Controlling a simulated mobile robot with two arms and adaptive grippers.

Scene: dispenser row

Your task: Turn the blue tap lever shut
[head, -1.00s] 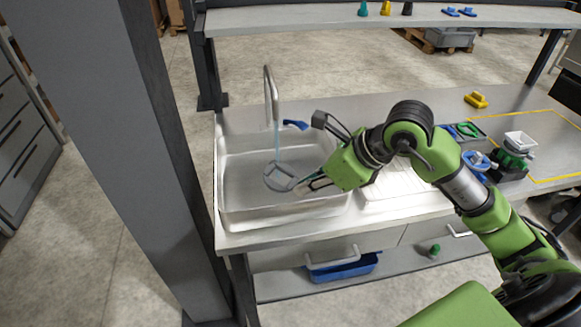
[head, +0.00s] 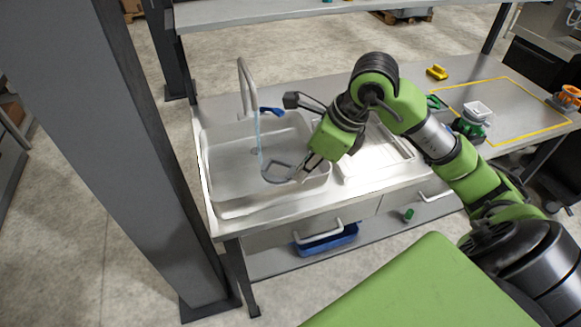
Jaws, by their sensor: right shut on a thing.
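The blue tap lever (head: 271,111) sticks out to the right at the base of the curved grey tap (head: 246,88). A thin pale-blue stream of water (head: 258,140) falls from the spout. My right gripper (head: 304,172) is over the right part of the sink, below and to the right of the lever and apart from it. It is shut on a grey rimmed vessel (head: 278,181), held under the stream. The vessel's exact kind is unclear, and the fingertips are small in view. My left gripper is not in view.
The pale sink (head: 215,190) is otherwise bare. A ribbed drainboard (head: 370,160) lies to its right. A yellow item (head: 437,72), a green-and-white device (head: 472,120) and an orange item (head: 568,97) stand farther right. A thick grey post (head: 100,150) rises at left.

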